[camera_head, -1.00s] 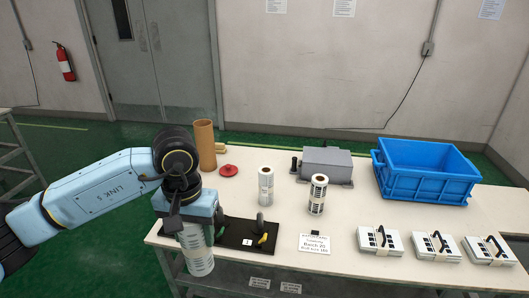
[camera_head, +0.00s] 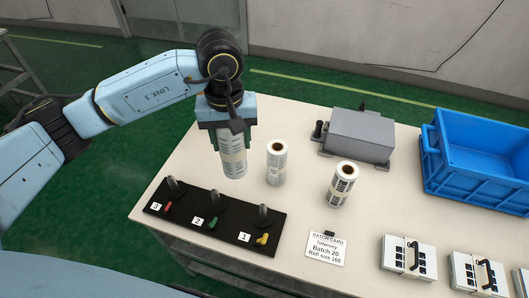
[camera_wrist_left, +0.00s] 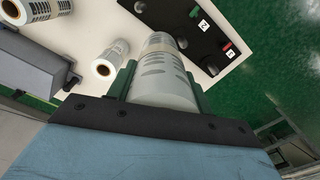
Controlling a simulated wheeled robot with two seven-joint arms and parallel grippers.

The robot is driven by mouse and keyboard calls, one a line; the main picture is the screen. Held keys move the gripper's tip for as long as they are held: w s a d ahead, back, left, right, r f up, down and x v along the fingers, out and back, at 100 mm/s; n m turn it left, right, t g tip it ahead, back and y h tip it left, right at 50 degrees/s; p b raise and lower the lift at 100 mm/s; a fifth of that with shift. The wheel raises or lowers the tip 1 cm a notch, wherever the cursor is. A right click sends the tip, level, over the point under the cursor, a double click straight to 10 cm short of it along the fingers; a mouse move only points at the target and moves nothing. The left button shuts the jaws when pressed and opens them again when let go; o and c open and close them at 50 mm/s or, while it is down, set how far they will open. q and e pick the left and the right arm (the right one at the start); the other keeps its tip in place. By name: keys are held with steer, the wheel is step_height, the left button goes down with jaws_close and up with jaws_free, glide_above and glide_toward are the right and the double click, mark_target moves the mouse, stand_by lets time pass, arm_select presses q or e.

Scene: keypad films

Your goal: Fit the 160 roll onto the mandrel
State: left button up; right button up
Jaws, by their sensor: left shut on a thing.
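My left gripper (camera_head: 231,138) is shut around the upper part of a white printed roll (camera_head: 233,162), held upright behind the black board. The held roll also shows between the jaws in the left wrist view (camera_wrist_left: 162,82). Its size marking cannot be read. The black board (camera_head: 226,228) carries three dark upright pegs, labelled 3, 2 and 1 from left to right, with a red, green and yellow lever. The pegs are bare. A batch card (camera_head: 325,247) reads Batch 20, Roll size 160. My right gripper is not in view.
Two white rolls stand to the right, a slimmer one (camera_head: 276,162) and a wider one (camera_head: 342,184). A grey machine (camera_head: 360,135) and a blue crate (camera_head: 482,160) stand behind. Several white keypad units, one at front right (camera_head: 409,259), line the front.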

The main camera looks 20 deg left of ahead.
arm_select(q)
steer(key=n, duration=0.1)
steer(key=d+n, duration=0.1)
steer(key=n, duration=0.1)
steer(key=n+p, duration=0.1)
steer(key=shift+s+d+f+n, duration=0.25)
steer(key=shift+s+n, duration=0.05)
steer(key=d+f+n+p, duration=0.1)
steer(key=d+n+p, duration=0.1)
steer(key=n, duration=0.8)
steer(key=s+d+f+n+p, duration=0.1)
steer(key=d+n, duration=0.3)
steer(key=n, duration=0.6)
steer(key=shift+s+f+n+p, duration=0.2)
steer(key=shift+f+n+p, duration=0.1)
steer(key=shift+f+p, duration=0.4)
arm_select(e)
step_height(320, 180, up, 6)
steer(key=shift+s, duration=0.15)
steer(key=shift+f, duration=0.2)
arm_select(q)
steer(key=shift+f+b, duration=2.4)
steer(key=shift+f, duration=0.45)
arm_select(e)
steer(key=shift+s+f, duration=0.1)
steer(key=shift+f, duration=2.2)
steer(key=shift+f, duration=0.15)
